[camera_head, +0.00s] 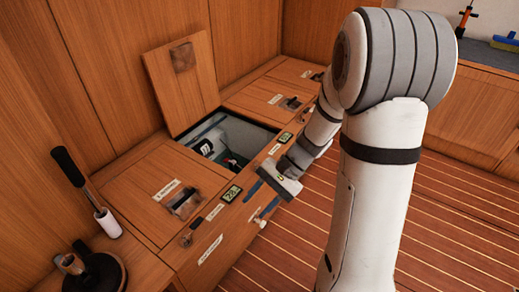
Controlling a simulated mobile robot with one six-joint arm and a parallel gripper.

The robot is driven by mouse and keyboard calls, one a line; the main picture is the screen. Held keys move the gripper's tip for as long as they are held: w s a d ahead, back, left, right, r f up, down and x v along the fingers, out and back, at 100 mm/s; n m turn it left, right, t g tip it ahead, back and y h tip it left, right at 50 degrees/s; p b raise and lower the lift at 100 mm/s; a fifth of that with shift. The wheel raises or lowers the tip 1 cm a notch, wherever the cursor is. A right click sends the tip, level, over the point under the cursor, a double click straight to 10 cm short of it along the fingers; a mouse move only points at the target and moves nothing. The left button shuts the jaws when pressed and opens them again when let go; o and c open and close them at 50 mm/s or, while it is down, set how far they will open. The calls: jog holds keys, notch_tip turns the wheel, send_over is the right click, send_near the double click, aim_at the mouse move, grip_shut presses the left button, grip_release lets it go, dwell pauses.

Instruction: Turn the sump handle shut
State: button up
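My gripper (256,206) is in front of the bench's front edge, right of the small display. Its two blue-tipped fingers look apart, pointing down and left, with a small pale label (252,213) and the bench front showing between them. I cannot make out anything held. A small dark handle (187,238) sits on the bench front, left of my gripper and apart from it. The labels are too small to read, so I cannot tell which fitting is the sump handle. My gripper and wrist hide part of the bench front.
A raised wooden hatch lid (180,85) leans behind an open compartment (225,140) with white, black and red parts inside. A dark lever with a white sleeve (108,222) and a dark round winch-like fitting (95,272) stand at left. The striped floor (455,225) is clear at right.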

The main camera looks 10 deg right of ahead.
jog(key=w+f+m+t+y+p, duration=0.2)
jog(key=w+m+t+y+p, duration=0.1)
jog(key=w+m+y, duration=0.3)
jog(key=w+d+f+m+t+h+p, duration=0.2)
jog(key=w+d+f+m+t+p, duration=0.3)
jog(key=w+d+f+m+t, duration=0.7)
jog(key=shift+m+t, duration=0.4)
jog(key=x, duration=0.2)
jog(key=b+x, duration=0.1)
jog(key=x, duration=0.1)
jog(key=b+x, duration=0.1)
jog(key=x, duration=0.2)
jog(key=shift+w+d+r, duration=0.1)
jog(key=shift+r, duration=0.25)
jog(key=shift+w+a+b, duration=0.3)
jog(key=shift+w+a, duration=0.15)
jog(key=shift+w, duration=0.05)
jog(key=shift+r, duration=0.1)
jog(key=shift+c, duration=0.6)
grip_shut()
